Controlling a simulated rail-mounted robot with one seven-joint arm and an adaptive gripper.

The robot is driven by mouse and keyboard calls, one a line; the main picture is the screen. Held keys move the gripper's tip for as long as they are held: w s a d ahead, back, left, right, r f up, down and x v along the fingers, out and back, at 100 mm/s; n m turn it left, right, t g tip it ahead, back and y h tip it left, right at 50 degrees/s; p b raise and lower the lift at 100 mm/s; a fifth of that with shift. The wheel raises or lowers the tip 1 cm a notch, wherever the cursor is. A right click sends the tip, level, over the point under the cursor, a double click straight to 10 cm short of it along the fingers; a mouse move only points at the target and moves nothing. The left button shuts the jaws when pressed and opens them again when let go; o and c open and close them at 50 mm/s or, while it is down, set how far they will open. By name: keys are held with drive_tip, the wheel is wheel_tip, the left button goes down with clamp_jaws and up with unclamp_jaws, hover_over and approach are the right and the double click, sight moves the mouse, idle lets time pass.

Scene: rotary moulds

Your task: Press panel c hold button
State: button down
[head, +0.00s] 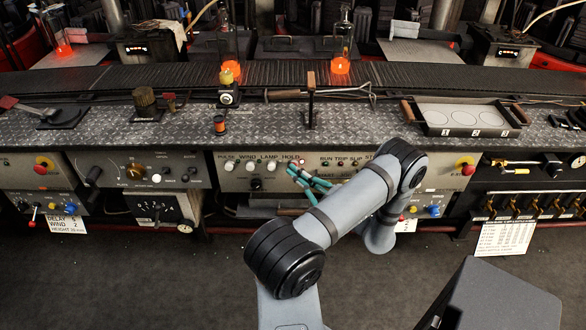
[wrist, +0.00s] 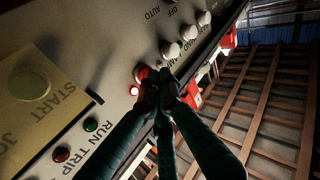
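The control panel (head: 240,182) at the front of the bench carries the labels PULSE, WIND, LAMP and HOLD over a row of buttons. In the wrist view, a red button (wrist: 141,72) sits at the end of a row of white knobs (wrist: 171,50), partly hidden by my fingertips. A small lit red lamp (wrist: 134,90) is beside it. My gripper (wrist: 160,82) has its green-sleeved fingers together, with nothing seen between them. The tips are at or just before the red button; I cannot tell if they touch. In the head view my gripper (head: 295,168) is at the HOLD end.
A START button (wrist: 28,84), a green lamp (wrist: 91,124) and a red lamp (wrist: 61,154) lie on the same panel. Open floor lies in front.

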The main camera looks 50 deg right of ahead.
drive_tip(key=shift+w+d+r, duration=0.1)
drive_tip(key=shift+d, duration=0.1)
idle(0.3)
drive_tip(key=shift+w+d, duration=0.1)
drive_tip(key=shift+d, duration=0.15)
drive_tip(key=shift+a, duration=0.2)
idle(0.5)
drive_tip(key=s+a+p, duration=0.2)
drive_tip(key=s+a, duration=0.1)
drive_tip(key=a, duration=0.2)
drive_tip(key=shift+s, duration=0.3)
